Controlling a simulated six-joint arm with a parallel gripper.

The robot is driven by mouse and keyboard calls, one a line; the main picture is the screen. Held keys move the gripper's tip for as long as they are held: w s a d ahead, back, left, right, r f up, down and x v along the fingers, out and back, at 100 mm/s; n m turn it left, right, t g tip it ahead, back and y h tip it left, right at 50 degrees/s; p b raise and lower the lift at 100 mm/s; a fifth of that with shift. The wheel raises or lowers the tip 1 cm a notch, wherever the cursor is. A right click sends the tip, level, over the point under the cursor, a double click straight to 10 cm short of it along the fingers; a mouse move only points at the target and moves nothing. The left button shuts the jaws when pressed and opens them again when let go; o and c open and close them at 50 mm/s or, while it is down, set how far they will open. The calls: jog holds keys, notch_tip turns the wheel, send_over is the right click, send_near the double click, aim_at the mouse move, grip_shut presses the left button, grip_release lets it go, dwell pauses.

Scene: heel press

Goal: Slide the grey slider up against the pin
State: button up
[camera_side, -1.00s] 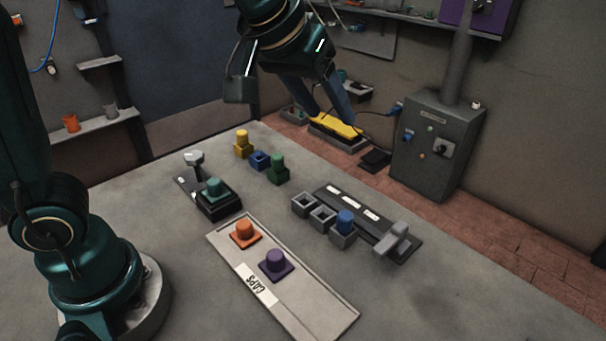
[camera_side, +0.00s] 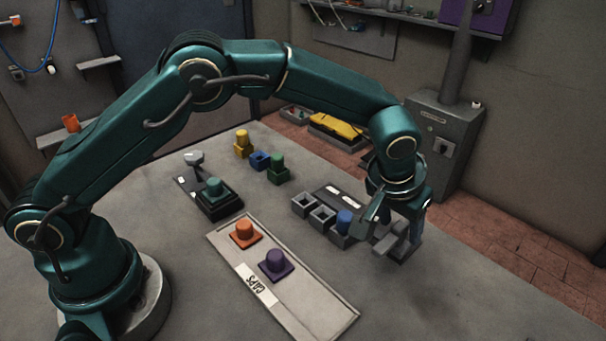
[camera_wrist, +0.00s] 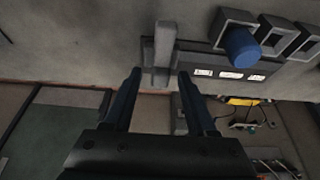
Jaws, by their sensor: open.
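The grey slider (camera_side: 388,245) is a block with a raised bar at the right end of a dark rail (camera_side: 328,192) with white labels. In the wrist view the slider (camera_wrist: 163,45) points down toward the gap between my fingers. My gripper (camera_side: 397,220) is open over the slider, with one finger on either side. In the wrist view my gripper (camera_wrist: 160,74) has its fingertips apart around the slider's near end; I cannot tell whether they touch it. My arm partly hides the slider and rail in the side view. I cannot make out the pin.
Grey square holders (camera_side: 302,206) line the rail's front; one carries a blue cap (camera_side: 345,221) close to my gripper. A tray (camera_side: 325,308) holds orange (camera_side: 243,229) and purple caps (camera_side: 275,260). A press with a teal cap (camera_side: 214,186) stands left. The front right tabletop is clear.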

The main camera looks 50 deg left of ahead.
jog(key=shift+w+f, duration=0.25)
jog(key=shift+f, duration=0.35)
grip_shut()
dwell(1.1)
